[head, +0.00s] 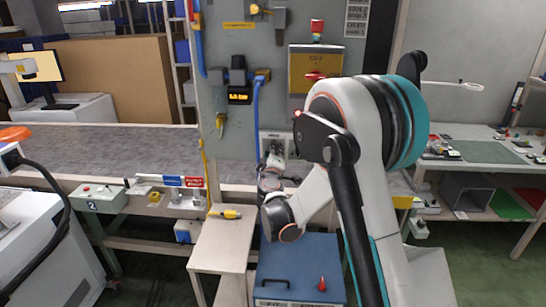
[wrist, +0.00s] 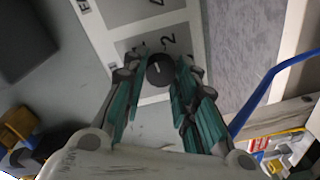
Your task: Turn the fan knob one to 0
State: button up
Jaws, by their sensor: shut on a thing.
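In the wrist view a round black knob (wrist: 160,70) with a short white pointer line sits on a grey-and-white label plate (wrist: 148,15). A printed "2" shows beside the knob; other markings are partly hidden, so I cannot read which knob it is. My gripper (wrist: 161,68) has its teal fingers on either side of the knob and is shut on it. The knob itself is hidden there by my arm.
A blue cable (head: 256,112) hangs left of my gripper and also shows in the wrist view (wrist: 268,85). A conveyor (head: 100,150) lies left. Below are a blue case (head: 297,262) and a small table (head: 222,245).

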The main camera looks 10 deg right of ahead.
jog(key=shift+a+f+n+g+h+b, duration=0.1)
jog(key=shift+n+h+b, duration=0.25)
jog(key=shift+n, duration=2.3)
jog(key=shift+d+n+g+h+b, duration=0.1)
jog(key=shift+n+b, duration=0.45)
jog(key=shift+n, duration=2.05)
jog(key=shift+a+f+n+g+h+b, duration=0.1)
jog(key=shift+n+h+b, duration=0.25)
jog(key=shift+n, duration=2.3)
jog(key=o, duration=1)
jog(key=shift+o, duration=0.2)
jog(key=v, duration=1.2)
jog(key=shift+r, duration=0.15)
